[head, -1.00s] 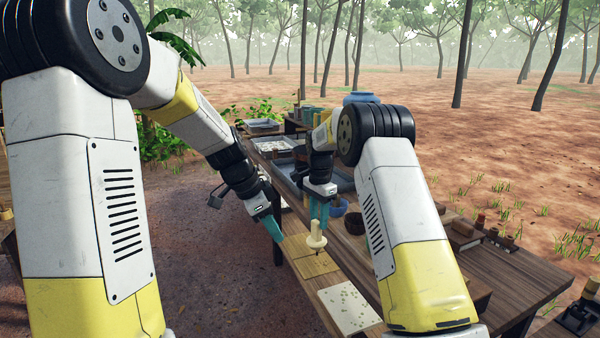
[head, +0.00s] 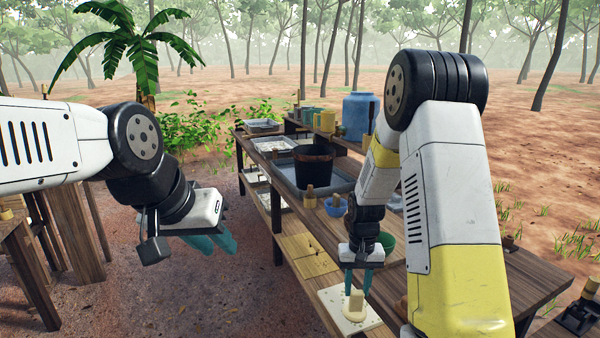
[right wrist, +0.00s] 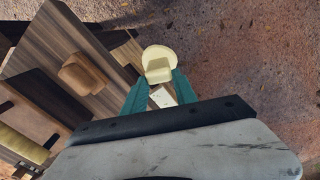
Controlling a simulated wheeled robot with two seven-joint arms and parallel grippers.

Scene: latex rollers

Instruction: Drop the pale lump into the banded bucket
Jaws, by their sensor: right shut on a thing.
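The pale lump (head: 354,306) is a cream disc with a block-like knob. My right gripper (head: 360,283) points down and is shut on it, over the speckled white board in the head view. In the right wrist view the lump (right wrist: 159,62) sits at the tips of the teal fingers (right wrist: 152,92). The banded bucket (head: 314,170), dark with a brown band near its rim, stands on the bench farther back, beyond my right gripper. My left gripper (head: 212,244) is empty and open, left of the bench.
The speckled white board (head: 340,322) and a wooden board (head: 306,262) lie on the low shelf. A blue bowl (head: 335,206), a green bowl (head: 387,242) and a wooden stamp (head: 310,197) are near the bucket. A blue barrel (head: 357,116) and mugs (head: 325,120) stand behind.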

